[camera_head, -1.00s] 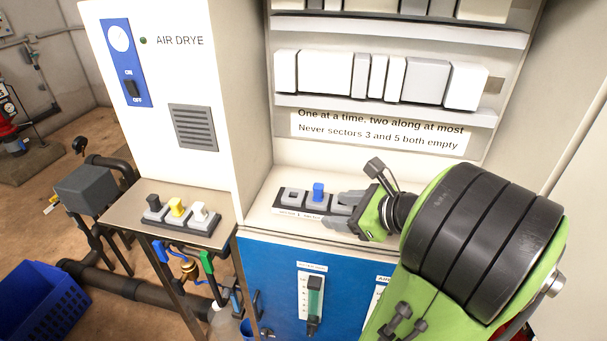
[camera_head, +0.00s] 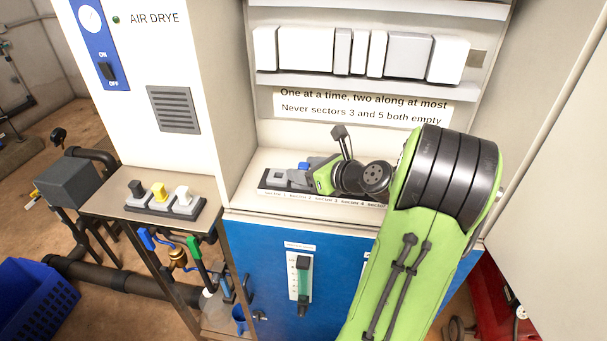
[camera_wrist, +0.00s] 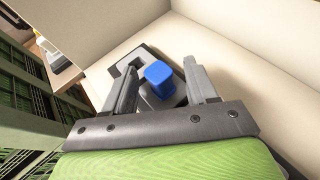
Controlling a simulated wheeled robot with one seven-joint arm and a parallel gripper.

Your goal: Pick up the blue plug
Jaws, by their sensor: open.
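The blue plug (camera_wrist: 159,77) stands in a grey socket strip (camera_wrist: 140,57) and shows between my two open fingers in the wrist view. A gap shows between the plug and the fingers. In the head view the plug (camera_head: 305,166) is mostly hidden behind my gripper (camera_head: 303,177), with only a bit of blue showing. My gripper (camera_wrist: 158,86) is open, low over the strip on the white ledge. The strip carries sector labels along its front. Its right part is hidden by my arm.
A second strip with dark, yellow (camera_head: 159,192) and white plugs stands on the metal side table (camera_head: 110,208). The cabinet's back wall with a sign (camera_head: 361,106) rises behind the ledge. A side wall bounds the ledge on the left. A blue crate (camera_head: 38,297) is on the floor.

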